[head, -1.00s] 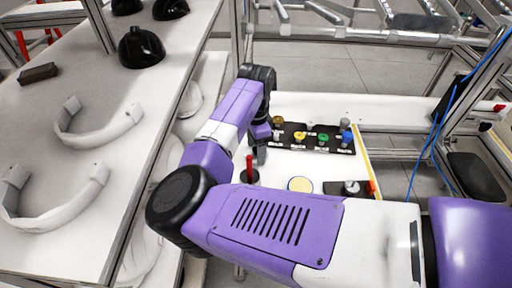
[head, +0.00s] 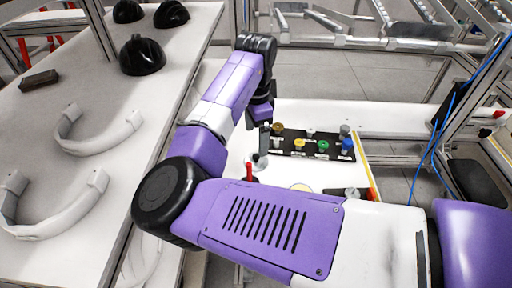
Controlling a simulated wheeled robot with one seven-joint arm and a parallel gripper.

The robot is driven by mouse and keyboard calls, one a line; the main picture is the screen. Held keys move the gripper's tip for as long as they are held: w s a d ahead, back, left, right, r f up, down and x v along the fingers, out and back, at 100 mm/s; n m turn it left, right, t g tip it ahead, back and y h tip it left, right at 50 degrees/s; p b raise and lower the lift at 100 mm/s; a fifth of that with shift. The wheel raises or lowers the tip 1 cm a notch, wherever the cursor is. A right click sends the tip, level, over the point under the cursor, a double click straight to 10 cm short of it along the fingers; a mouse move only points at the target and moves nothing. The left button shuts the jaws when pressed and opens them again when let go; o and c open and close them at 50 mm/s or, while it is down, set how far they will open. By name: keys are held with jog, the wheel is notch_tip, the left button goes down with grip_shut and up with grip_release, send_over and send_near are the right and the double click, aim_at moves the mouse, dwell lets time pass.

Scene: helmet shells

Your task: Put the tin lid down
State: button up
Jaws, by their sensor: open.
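My gripper (head: 265,142) points down over the white table, left of the black rack; its fingers are small and partly hidden by the wrist. A small pale grey round thing (head: 260,161) shows just below the fingers; I cannot tell whether it is the tin lid or whether it touches them. A round cream disc with a darker rim (head: 300,187) lies on the table nearer to me, mostly hidden behind my arm. It may be the tin or its lid. The jaws are open.
A black rack (head: 310,144) holds several coloured knobs. A red-handled tool (head: 250,172) stands left of the disc. A dark plate (head: 347,192) lies to the right. The left bench (head: 65,180) carries black helmet shells (head: 142,56) and white curved bands (head: 98,133).

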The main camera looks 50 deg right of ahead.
notch_tip(320, 180, up, 4)
jog(key=shift+f, duration=0.25)
dwell(0.5)
